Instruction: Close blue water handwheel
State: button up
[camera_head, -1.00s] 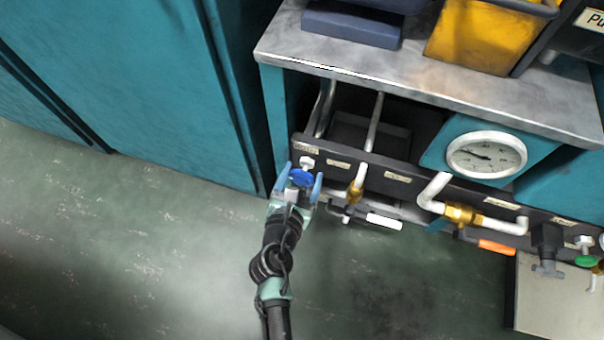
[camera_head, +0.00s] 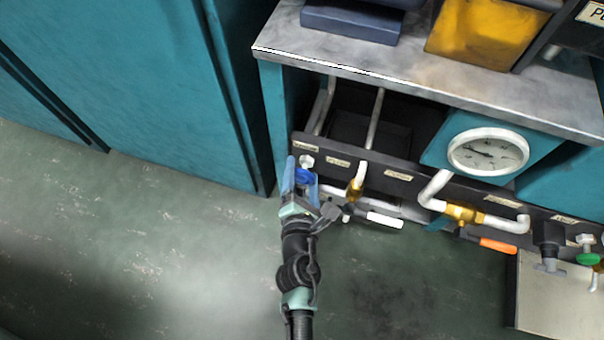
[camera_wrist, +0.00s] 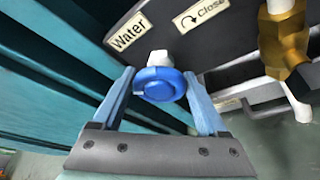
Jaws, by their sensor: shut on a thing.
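The blue water handwheel (camera_wrist: 160,84) sits below a white fitting on the dark panel, near the "Water" label (camera_wrist: 129,33) and the "Close" arrow label (camera_wrist: 201,14). In the head view the handwheel (camera_head: 305,177) is at the panel's left end, partly hidden by my fingers. My gripper (camera_head: 303,180) reaches up to it from below. In the wrist view the two blue fingers of my gripper (camera_wrist: 162,98) stand on either side of the handwheel, shut on it. The exact contact on its rim is hard to see.
A brass valve with a white pipe (camera_head: 357,183) and a white-handled lever (camera_head: 384,220) are close on the right. Farther right are a round gauge (camera_head: 488,152), an orange handle (camera_head: 498,246) and a green handwheel (camera_head: 588,259). Teal cabinets (camera_head: 120,80) stand left. The floor below is clear.

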jog(key=m+b, duration=0.1)
jog(key=m+t+y+b, duration=0.1)
jog(key=m+b, duration=0.1)
jog(key=m+t+b, duration=0.1)
jog(key=m, duration=0.1)
jog(key=shift+d+f+y+b, duration=0.1)
jog(key=shift+f+y+b, duration=0.25)
jog(key=shift+y+b, duration=0.05)
jog(key=m+t+b, duration=0.1)
jog(key=m+b, duration=0.1)
jog(key=shift+m+b, duration=0.35)
jog(key=shift+m, duration=0.05)
jog(key=shift+r+m+t+b, duration=0.15)
jog(key=shift+m+t+b, duration=0.35)
jog(key=shift+m+b, duration=0.25)
jog(key=shift+m, duration=0.25)
jog(key=o, duration=1.3)
jog(key=shift+s, duration=0.1)
jog(key=s+p, duration=0.2)
jog(key=s, duration=0.2)
jog(key=s+p, duration=0.1)
jog(key=s, duration=0.3)
jog(key=s+f+p, duration=0.1)
jog(key=s+p, duration=0.1)
jog(key=s, duration=0.2)
jog(key=shift+s+d+p, duration=0.3)
jog(key=shift+s+d, duration=0.1)
